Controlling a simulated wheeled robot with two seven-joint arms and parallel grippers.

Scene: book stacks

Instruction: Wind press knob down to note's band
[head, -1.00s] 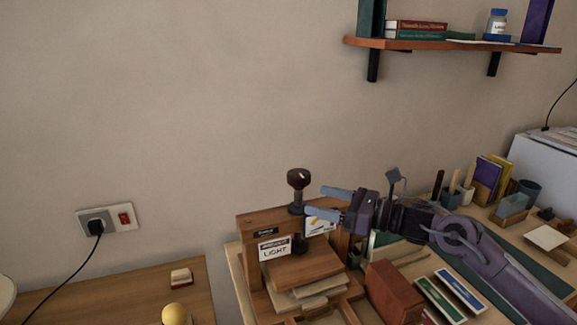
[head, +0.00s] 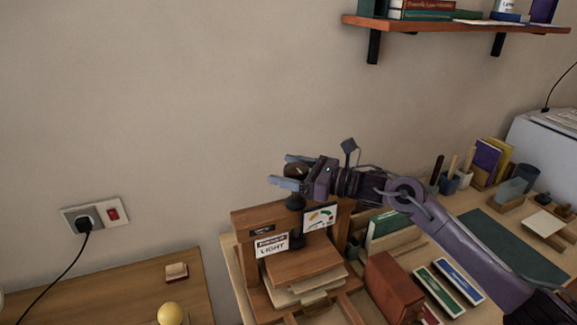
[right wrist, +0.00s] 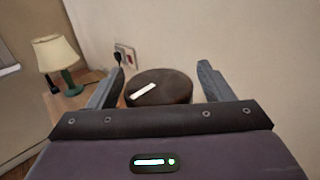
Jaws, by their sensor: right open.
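The wooden book press (head: 240,217) stands on the right-hand table, with a note reading "LIGHT" (head: 272,246) on its front. A gauge card with coloured bands (head: 319,216) is fixed beside the note. The press's dark screw (head: 296,203) rises from the top beam. Its knob is mostly hidden by my right gripper (head: 281,170) in the head view. In the right wrist view the round dark-brown knob (right wrist: 165,92), with a white mark on top, sits between the open fingers, with gaps on both sides. My left gripper is not in view.
A red-brown box (head: 390,283) and green and blue cases (head: 457,286) lie right of the press. Pen cups (head: 450,183) and books (head: 487,157) stand farther right. A wall shelf (head: 450,24) hangs above.

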